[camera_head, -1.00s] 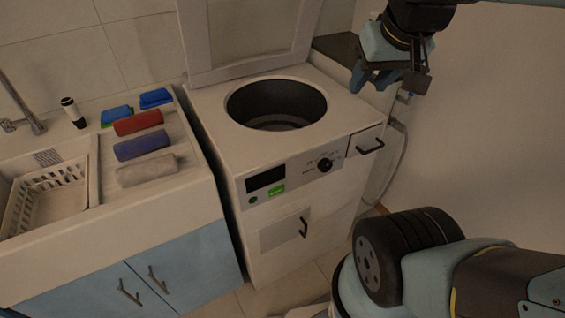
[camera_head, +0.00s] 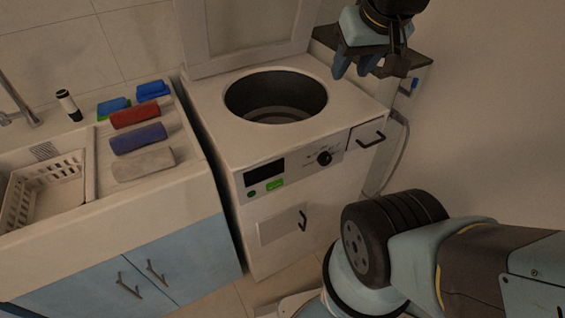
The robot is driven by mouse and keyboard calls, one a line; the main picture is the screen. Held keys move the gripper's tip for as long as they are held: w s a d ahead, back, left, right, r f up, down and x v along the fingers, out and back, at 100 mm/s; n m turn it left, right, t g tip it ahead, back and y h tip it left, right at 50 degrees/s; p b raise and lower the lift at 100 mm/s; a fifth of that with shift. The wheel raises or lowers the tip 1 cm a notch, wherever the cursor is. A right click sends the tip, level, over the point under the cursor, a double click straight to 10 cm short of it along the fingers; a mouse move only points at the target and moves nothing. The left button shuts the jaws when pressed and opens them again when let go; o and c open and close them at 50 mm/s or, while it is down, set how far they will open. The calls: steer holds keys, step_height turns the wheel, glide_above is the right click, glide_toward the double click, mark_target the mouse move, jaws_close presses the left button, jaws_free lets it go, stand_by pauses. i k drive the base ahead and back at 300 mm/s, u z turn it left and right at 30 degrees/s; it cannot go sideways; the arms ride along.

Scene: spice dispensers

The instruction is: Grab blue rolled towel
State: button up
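The blue rolled towel (camera_head: 139,138) lies on the counter left of the washing machine, between a red rolled towel (camera_head: 135,114) and a grey-beige rolled towel (camera_head: 143,163). Two brighter blue items, one on a green base (camera_head: 113,106) and one to its right (camera_head: 151,89), lie behind the red towel. My gripper (camera_head: 366,72) is at the upper right, above the back right of the washing machine, far from the towels. It points down and looks empty.
The top-loading washing machine (camera_head: 219,124) has its lid raised and its drum open. A white basket (camera_head: 45,188) sits in the sink at left, with a faucet (camera_head: 14,97) and a black-and-white bottle (camera_head: 69,106) behind. The counter edge borders a narrow gap beside the machine.

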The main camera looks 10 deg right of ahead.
mark_target(122, 144)
steer(key=u, duration=1.1)
steer(key=i, duration=0.1)
steer(key=z, duration=2.6)
steer(key=k, duration=1.1)
steer(key=u, duration=2)
